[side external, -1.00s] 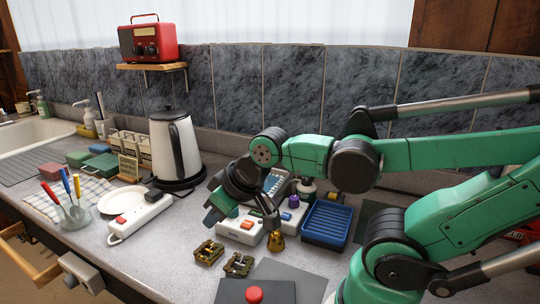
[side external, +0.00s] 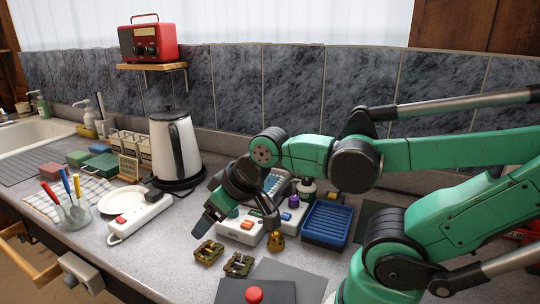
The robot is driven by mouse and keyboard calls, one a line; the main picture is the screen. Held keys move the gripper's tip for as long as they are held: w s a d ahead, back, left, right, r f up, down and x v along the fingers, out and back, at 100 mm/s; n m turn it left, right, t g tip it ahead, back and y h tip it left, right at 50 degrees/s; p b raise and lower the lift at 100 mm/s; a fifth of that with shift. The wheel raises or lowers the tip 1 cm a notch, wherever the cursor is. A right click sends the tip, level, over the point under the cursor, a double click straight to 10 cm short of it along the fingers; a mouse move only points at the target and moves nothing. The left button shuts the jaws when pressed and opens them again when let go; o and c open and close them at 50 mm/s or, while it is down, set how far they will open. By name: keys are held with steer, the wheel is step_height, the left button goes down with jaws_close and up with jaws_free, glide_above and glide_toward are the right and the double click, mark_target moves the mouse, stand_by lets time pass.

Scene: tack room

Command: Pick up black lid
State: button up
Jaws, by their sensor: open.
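I cannot make out a separate black lid with certainty. The white and black kettle (side external: 178,148) stands upright on its black base and has a dark top. A small black piece (side external: 153,195) sits at the upper end of the white power strip (side external: 140,219), too small to identify.
Two brass pieces (side external: 239,265) lie just in front of my gripper, with a small gold bell (side external: 276,241) to their right. A blue tray (side external: 327,223) stands further right. A white plate (side external: 122,200) and a glass of screwdrivers (side external: 72,214) are left. Bare counter lies front left.

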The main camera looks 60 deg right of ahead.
steer(key=n+g, duration=0.4)
steer(key=g, duration=0.3)
glide_above(254, 292)
step_height(254, 292, down, 6)
steer(key=shift+r, duration=0.25)
steer(key=shift+n, duration=0.3)
steer(key=shift+f, duration=2.7)
jaws_close()
